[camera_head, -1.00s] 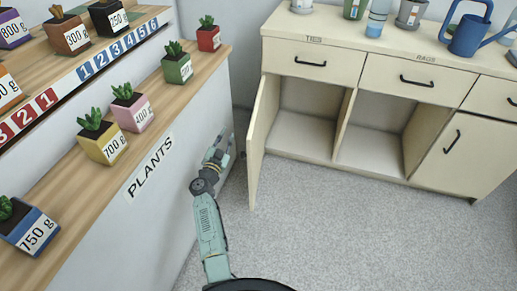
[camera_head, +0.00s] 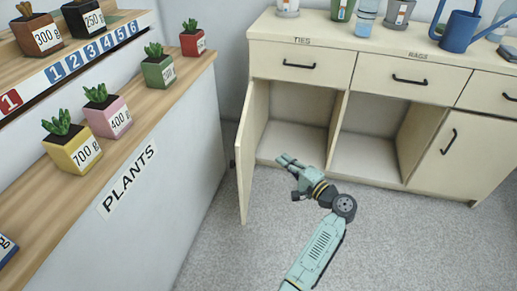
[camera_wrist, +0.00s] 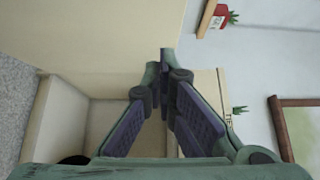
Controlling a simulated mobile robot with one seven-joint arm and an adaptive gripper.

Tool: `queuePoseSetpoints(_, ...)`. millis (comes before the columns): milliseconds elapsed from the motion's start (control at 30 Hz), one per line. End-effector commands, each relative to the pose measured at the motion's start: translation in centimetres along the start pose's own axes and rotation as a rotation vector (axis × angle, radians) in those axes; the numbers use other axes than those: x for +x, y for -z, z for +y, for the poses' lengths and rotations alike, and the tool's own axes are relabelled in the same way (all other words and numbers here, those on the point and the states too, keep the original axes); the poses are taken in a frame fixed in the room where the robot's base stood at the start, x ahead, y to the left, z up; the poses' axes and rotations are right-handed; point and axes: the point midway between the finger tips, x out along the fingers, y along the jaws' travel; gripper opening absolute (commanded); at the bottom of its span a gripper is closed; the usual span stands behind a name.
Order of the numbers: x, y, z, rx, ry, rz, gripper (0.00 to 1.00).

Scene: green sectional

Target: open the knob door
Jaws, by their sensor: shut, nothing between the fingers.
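The cream cabinet (camera_head: 365,180) stands at the back right. Its left door (camera_head: 251,150) is swung wide open toward the room, and the compartment behind it looks empty. A small dark handle (camera_head: 238,157) shows at the door's outer side, seen nearly edge-on. My gripper (camera_head: 281,158) is in front of the open left compartment, right of the door, apart from the handle. In the wrist view my gripper (camera_wrist: 165,55) has its fingertips together with nothing between them. A beige panel (camera_wrist: 110,35), likely the door, fills the upper left there.
The plant shelf (camera_head: 170,160) with several potted plants runs along the left. A closed right door (camera_head: 450,150) has a black handle. Drawers are shut, and a blue watering can (camera_head: 460,30) stands on top. Grey floor (camera_head: 225,255) is clear in front.

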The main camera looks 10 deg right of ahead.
Motion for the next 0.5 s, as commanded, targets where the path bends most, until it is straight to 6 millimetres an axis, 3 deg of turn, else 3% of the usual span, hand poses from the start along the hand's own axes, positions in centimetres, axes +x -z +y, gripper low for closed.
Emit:
queuePoseSetpoints(167,1.9,-0.2,-0.2,0.004,0.001,-0.008,0.00)
queuePoseSetpoints(500,9.2,-0.2,-0.2,0.002,0.002,-0.006,0.00)
